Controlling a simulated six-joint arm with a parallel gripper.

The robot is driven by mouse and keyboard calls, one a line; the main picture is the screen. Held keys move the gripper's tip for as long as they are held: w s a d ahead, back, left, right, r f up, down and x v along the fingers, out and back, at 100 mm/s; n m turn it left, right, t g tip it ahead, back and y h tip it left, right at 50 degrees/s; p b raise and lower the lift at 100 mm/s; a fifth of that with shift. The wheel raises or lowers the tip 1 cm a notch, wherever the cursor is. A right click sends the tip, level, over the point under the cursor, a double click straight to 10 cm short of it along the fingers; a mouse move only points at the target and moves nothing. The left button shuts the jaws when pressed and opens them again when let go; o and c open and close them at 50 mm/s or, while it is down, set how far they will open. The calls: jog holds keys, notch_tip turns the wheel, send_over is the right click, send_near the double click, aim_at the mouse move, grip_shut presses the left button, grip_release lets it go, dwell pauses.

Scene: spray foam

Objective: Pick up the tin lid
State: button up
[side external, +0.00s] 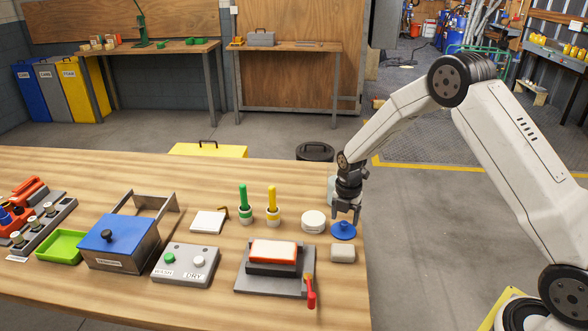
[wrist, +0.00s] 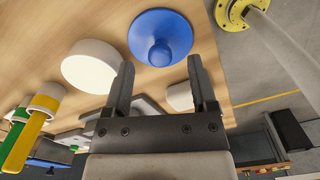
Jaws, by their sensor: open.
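The tin lid appears to be the blue round disc with a knob (side external: 343,231), lying on the wooden table near its right edge. In the wrist view the blue lid (wrist: 174,22) is just beyond the fingertips, its knob pointing toward my gripper. My gripper (side external: 346,214) points down above the lid in the side view. It is open and empty, with the two fingers (wrist: 159,72) spread apart and the knob lined up roughly between them. I cannot tell whether the fingertips touch the lid.
A white round tin (side external: 313,222) stands just left of the lid, also in the wrist view (wrist: 88,72). A whitish block (side external: 342,253) sits in front of it. A grey fixture with a red handle (side external: 310,290) is front left. Green (side external: 244,205) and yellow (side external: 272,205) handled tools stand farther left.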

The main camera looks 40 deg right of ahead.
aim_at(344, 227)
jog(key=shift+f, duration=1.35)
grip_shut()
